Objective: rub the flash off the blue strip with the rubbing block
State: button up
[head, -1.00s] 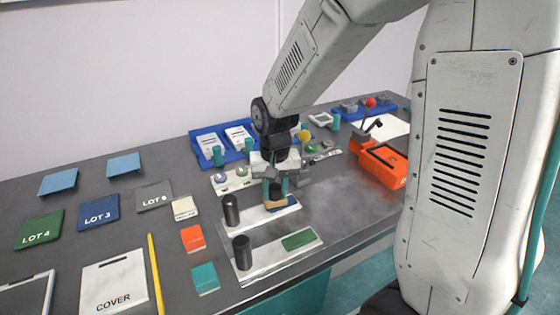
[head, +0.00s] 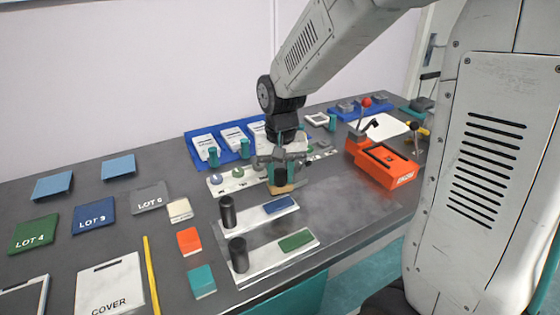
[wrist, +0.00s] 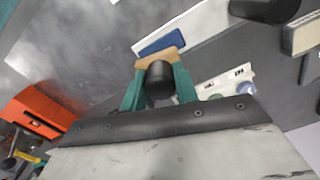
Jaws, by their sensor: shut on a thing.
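The blue strip (head: 279,204) lies on a white plate (head: 252,214) beside a black post (head: 227,211). It also shows in the wrist view (wrist: 162,42), partly covered at one edge by the block. My gripper (head: 281,172) is shut on the rubbing block (head: 282,188), which has a dark round grip and a tan base. In the wrist view the teal fingers clasp the dark grip, and the tan base (wrist: 158,57) faces the strip. In the head view the block is just behind the strip; whether it touches the strip I cannot tell.
A second white plate in front carries a green strip (head: 297,241) and a black post (head: 238,254). An orange machine (head: 386,164) stands to the right. Blue trays (head: 224,150) are behind. Coloured squares and lot cards lie left. Grey table right of the plates is clear.

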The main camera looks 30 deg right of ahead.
jog(key=shift+r, duration=1.95)
